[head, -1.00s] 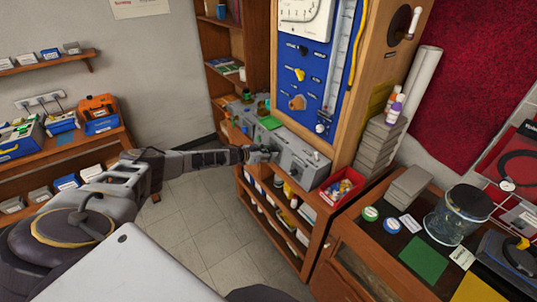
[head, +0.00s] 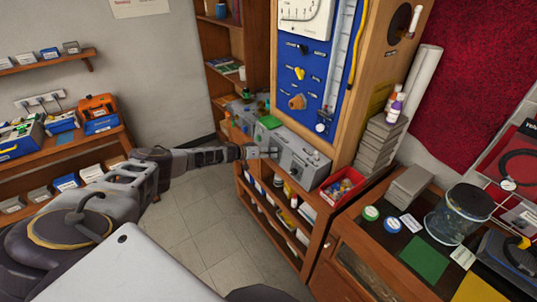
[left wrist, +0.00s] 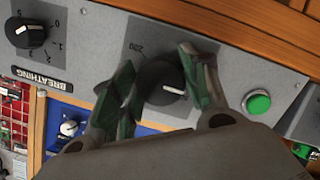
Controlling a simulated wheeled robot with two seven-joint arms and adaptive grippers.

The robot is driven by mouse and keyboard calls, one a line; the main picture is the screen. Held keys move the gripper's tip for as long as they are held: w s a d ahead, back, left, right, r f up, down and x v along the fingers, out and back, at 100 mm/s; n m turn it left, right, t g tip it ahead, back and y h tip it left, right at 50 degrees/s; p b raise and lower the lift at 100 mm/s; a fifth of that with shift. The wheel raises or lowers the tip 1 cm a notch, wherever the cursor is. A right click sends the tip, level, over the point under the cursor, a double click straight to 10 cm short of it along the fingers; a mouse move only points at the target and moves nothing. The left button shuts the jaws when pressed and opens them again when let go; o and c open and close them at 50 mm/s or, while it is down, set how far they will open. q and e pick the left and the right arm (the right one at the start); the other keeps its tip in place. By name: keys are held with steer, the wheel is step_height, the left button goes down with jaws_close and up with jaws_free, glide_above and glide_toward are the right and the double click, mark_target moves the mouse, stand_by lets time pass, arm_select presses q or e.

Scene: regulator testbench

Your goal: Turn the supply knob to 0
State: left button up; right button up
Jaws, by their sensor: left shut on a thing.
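The knob between my fingers is a black dial (left wrist: 163,88) with a white pointer line, on the front of a grey control box (head: 296,160). In the head view the left gripper (head: 268,153) reaches the box face from the left, covering the knob. The pointer line lies towards the right finger in the wrist view. My right gripper is not in view.
A second black knob (left wrist: 30,33), labelled BREATHING, and a green button (left wrist: 257,102) flank the held knob. A red bin (head: 340,186) stands right of the box. A tall blue panel (head: 305,75) rises behind. Open floor lies below my left arm.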

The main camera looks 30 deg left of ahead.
arm_select(q)
steer(key=n+h+b, duration=0.1)
steer(key=n, duration=0.2)
steer(key=shift+f, duration=0.15)
steer(key=shift+n+b, duration=0.55)
steer(key=shift+n, duration=0.65)
steer(key=o, duration=1)
steer(key=shift+s, duration=0.1)
steer(key=shift+v, duration=5.95)
